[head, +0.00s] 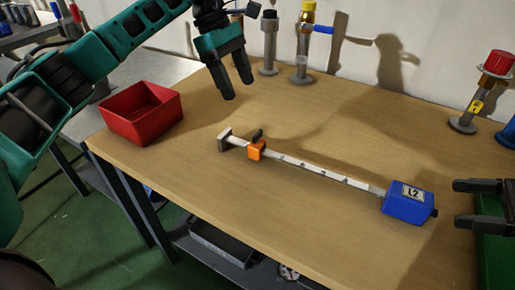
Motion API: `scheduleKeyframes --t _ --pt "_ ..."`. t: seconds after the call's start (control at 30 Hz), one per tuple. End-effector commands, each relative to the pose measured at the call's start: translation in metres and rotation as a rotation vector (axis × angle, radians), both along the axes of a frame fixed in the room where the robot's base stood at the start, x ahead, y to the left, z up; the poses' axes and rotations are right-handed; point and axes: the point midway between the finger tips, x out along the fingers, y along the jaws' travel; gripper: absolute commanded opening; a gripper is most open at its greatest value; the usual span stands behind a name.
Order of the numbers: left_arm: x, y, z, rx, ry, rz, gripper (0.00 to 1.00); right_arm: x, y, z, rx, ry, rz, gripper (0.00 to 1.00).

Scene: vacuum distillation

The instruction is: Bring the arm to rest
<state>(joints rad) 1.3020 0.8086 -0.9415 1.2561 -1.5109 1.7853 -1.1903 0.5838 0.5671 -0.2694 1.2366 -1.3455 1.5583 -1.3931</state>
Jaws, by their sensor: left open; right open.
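My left gripper (235,88) hangs above the back left of the wooden table (330,225), its two dark fingers apart and empty. My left arm (100,50) is teal and black and reaches in from the left over the table's left side. My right gripper (470,205) shows at the right edge, its dark fingers apart with nothing between them. Most of my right arm is out of the picture.
A metal bar with an orange slider (257,150) and a blue end block marked L2 (407,203) lies across the table. A red bin (142,112) is at the left. Posts with yellow (308,7) and red (498,64) tops stand at the back. A green object (494,250) is at the right.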

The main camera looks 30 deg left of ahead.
Motion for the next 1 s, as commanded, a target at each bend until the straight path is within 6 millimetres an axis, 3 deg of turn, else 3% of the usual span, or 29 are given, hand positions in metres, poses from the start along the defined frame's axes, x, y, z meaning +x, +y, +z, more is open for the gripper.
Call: scheduleKeyframes --t 0.2,1.0 --pt "0.000 0.000 0.000 0.000 0.000 0.000 0.68 -0.001 -0.018 0.008 0.000 0.000 0.000 0.85" --pt "0.000 0.000 0.000 0.000 0.000 0.000 0.68 -0.001 -0.019 0.008 0.001 0.001 0.000 0.85"
